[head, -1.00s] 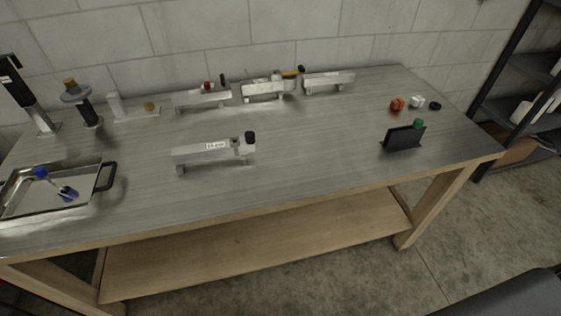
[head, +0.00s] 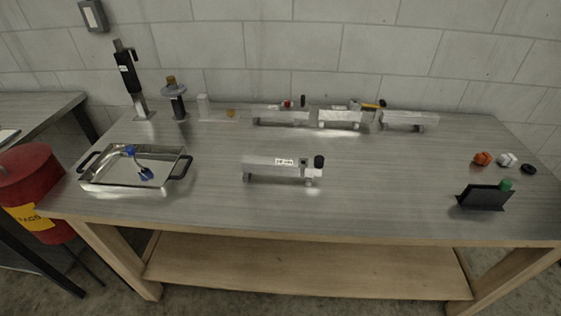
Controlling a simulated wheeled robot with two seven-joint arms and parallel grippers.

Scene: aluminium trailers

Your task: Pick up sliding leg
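A silver aluminium bar unit (head: 280,167) with a white label, short feet and a black knob at its right end lies at the middle of the table. Three similar bar units stand along the back: one with a red part (head: 281,116), a middle one (head: 340,118) with a yellow and black piece behind it, and a right one (head: 409,119). I cannot tell from the picture which of these is the sliding leg. Neither of my grippers is in view.
The metal-topped table (head: 375,185) has a steel tray (head: 102,187) with a blue-ended tool at left. A black upright tool (head: 127,72) stands behind it. A black bracket (head: 484,197) and small caps (head: 482,159) are at right. A red bin (head: 28,172) stands left of the table.

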